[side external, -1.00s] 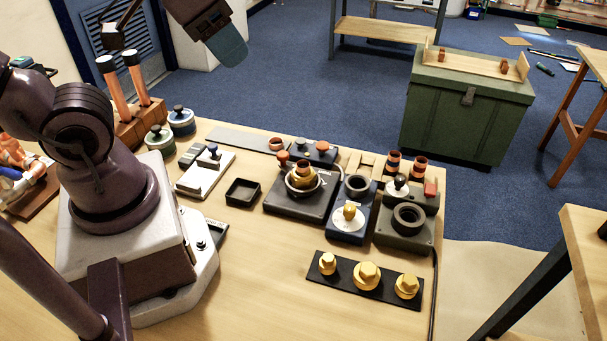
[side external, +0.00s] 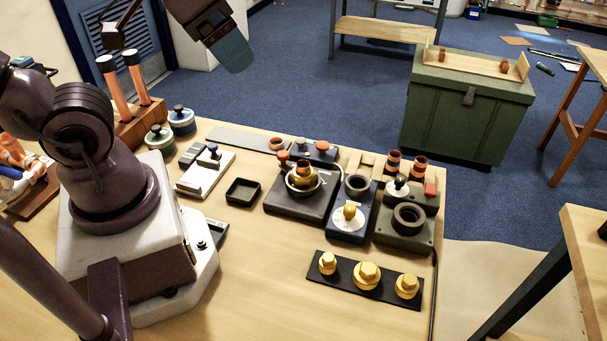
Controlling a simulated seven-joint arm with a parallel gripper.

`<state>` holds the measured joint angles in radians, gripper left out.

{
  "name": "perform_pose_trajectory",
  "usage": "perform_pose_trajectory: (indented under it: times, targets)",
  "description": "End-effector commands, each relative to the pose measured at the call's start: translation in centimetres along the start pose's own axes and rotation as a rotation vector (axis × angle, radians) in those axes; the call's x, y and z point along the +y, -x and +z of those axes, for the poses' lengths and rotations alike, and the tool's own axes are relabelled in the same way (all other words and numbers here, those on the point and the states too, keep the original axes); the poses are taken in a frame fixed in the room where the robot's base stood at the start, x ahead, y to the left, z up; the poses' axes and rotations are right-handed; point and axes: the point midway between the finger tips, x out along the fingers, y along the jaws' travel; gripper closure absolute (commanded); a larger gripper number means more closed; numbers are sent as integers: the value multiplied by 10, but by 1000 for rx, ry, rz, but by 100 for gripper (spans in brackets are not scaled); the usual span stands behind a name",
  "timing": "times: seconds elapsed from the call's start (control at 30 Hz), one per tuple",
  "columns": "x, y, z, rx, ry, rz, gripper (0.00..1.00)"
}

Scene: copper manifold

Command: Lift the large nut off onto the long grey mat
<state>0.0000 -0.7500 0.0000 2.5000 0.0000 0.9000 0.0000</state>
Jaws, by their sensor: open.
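On a dark strip (side external: 316,279) at the front of the bench stand three brass hex nuts. The middle nut (side external: 367,276) is the largest of them, with smaller ones to its left (side external: 327,263) and right (side external: 407,286). My gripper (side external: 236,58) is open and empty, high at the top of the view and well away from the nuts. The gap between its fingers is hard to see.
A blue block (side external: 345,228) and a green-grey block with a dark ring (side external: 405,232) stand right of the dark block. A small black tray (side external: 243,192) and a white plate (side external: 205,175) lie to the left. The bench front is clear left of the dark strip.

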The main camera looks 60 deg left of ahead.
Motion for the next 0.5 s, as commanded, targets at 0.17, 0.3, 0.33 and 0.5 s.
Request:
perform_pose_trajectory:
  times: [0.17,0.3,0.33,0.5]
  targets:
    - [-2,-3,1,-14,10,-5,19]
    - [-8,-22,3,-111,32,-21,19]
    - [-9,-28,3,-140,38,-26,19]
    - [-20,-68,-2,-303,-46,-33,19]
